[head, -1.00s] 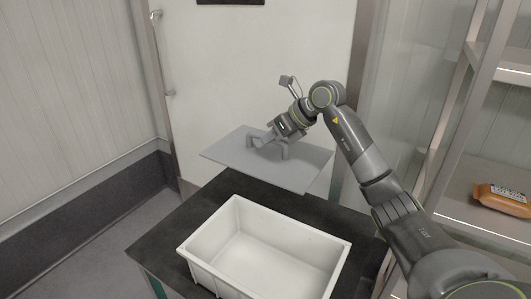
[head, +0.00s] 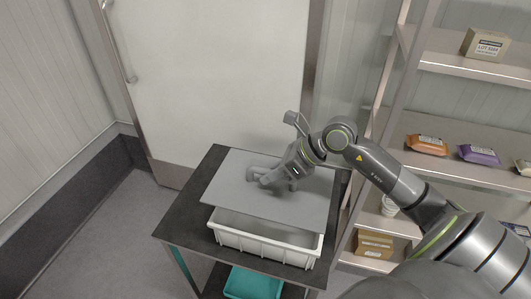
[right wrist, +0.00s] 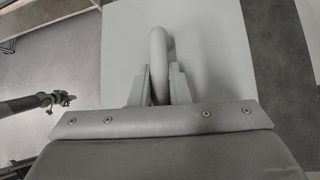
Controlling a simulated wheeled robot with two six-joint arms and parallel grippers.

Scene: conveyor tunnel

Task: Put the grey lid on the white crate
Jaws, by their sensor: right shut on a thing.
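The grey lid (head: 222,190) is a flat plate with a raised handle. It hangs roughly level over the back and middle of the white crate (head: 265,246) in the head view. The crate's front wall and a strip of its inside show in front of the lid's near edge; the rest is hidden. I cannot tell whether lid and crate touch. My right gripper (head: 266,181) is shut on the lid's handle, also seen between the fingers in the right wrist view (right wrist: 159,65). A dark arm end (right wrist: 58,99), perhaps my left gripper, shows small at the left there.
The crate stands on a dark table (head: 190,213) with free top at its left. A teal bin (head: 250,284) sits below. Shelves (head: 455,62) at the right hold a carton (head: 484,45), an orange pack (head: 426,145) and a purple pack (head: 479,155). A pale door stands behind.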

